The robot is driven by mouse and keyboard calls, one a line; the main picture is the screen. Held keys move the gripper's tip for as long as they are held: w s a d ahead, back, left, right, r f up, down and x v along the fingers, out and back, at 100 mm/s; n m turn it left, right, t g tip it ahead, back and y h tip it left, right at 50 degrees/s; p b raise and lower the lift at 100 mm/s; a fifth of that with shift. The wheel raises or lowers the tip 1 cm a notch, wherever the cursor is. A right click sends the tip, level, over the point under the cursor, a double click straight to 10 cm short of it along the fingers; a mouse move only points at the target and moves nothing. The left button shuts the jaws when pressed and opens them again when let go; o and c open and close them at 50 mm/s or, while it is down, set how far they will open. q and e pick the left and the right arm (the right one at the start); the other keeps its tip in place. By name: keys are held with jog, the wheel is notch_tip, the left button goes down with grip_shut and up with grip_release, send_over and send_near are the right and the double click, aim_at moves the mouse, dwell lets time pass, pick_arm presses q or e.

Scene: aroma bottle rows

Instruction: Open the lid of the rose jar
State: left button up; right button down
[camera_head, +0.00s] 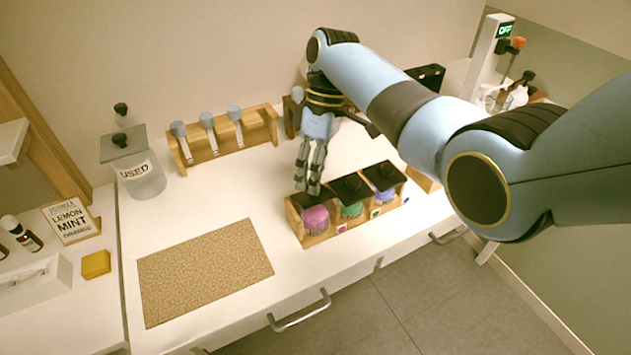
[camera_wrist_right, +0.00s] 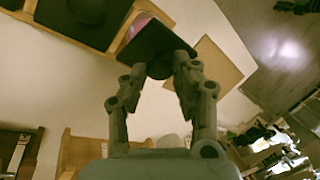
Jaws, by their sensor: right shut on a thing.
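The rose jar, taken to be the one with pink contents (camera_head: 316,219), stands at the left end of a wooden rack (camera_head: 312,241). Its dark lid (camera_head: 326,195) shows behind my fingers, and the lid (camera_wrist_right: 152,43) with its round knob (camera_wrist_right: 160,69) also shows in the wrist view. My right gripper (camera_head: 308,188) points down over this jar. In the wrist view my right gripper (camera_wrist_right: 161,76) is shut on the lid's knob. A sliver of pink (camera_wrist_right: 141,22) shows beside the lid; I cannot tell whether the lid is raised. My left gripper is out of view.
The green jar (camera_head: 352,210) and blue-purple jar (camera_head: 386,195), both dark-lidded, stand in the same rack to the right. A cork mat (camera_head: 205,268) lies bare at the left. A scoop rack (camera_head: 226,149) and a "USED" container (camera_head: 145,183) stand behind.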

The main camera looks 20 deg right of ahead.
jog(key=shift+w+r+g+b, duration=0.1)
jog(key=shift+w+g+b, duration=0.3)
jog(key=shift+g+b, duration=0.35)
jog(key=c, duration=1)
grip_release()
jog(key=v, duration=0.7)
jog(key=shift+w+r, duration=0.15)
jog(key=shift+r, duration=0.05)
jog(key=shift+d, duration=0.1)
